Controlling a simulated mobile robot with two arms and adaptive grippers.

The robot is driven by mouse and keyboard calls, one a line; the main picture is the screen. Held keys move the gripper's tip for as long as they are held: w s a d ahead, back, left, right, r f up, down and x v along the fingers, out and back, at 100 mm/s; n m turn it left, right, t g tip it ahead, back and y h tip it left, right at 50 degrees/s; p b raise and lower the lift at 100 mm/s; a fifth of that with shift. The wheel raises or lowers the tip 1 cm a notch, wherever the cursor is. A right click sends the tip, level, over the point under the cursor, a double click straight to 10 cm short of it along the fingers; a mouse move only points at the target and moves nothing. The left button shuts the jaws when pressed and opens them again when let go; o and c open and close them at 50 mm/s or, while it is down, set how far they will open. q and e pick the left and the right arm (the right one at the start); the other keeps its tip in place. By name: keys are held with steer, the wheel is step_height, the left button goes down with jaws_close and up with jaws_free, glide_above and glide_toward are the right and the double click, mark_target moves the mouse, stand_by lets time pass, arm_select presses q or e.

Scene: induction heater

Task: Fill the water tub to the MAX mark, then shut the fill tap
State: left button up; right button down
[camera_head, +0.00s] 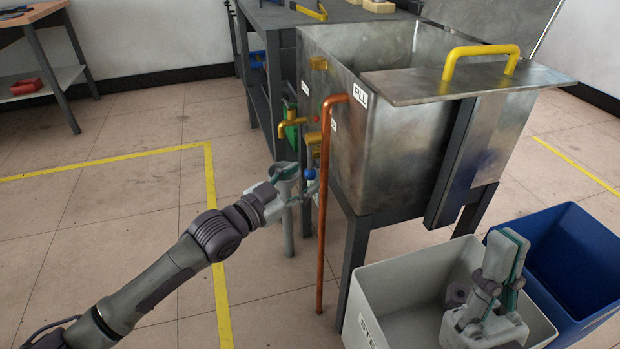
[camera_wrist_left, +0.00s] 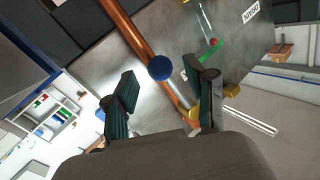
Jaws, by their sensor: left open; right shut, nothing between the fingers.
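The metal tub (camera_head: 400,150) stands on dark legs, with a FILL label (camera_head: 360,95) by its corner. I can make out neither a water surface nor the MAX mark. A copper pipe (camera_head: 323,220) bends over at the tub's side and runs down. A blue ball knob (camera_head: 309,174) sits beside the pipe. My left gripper (camera_head: 302,180) is open at the knob. In the left wrist view, the blue knob (camera_wrist_left: 160,67) shows between the spread fingertips; contact cannot be told. My right gripper (camera_head: 508,243) is shut and empty above the grey bin.
The grey bin (camera_head: 385,300) and a blue bin (camera_head: 575,245) stand at the lower right. A lid plate with a yellow handle (camera_head: 480,50) juts from the tub's top. Yellow brass fittings (camera_head: 313,138) stick out near the pipe. The floor at left is clear.

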mark_target(306, 177)
arm_select(q)
steer(key=shift+b+x, duration=0.35)
steer(key=shift+x, duration=1.2)
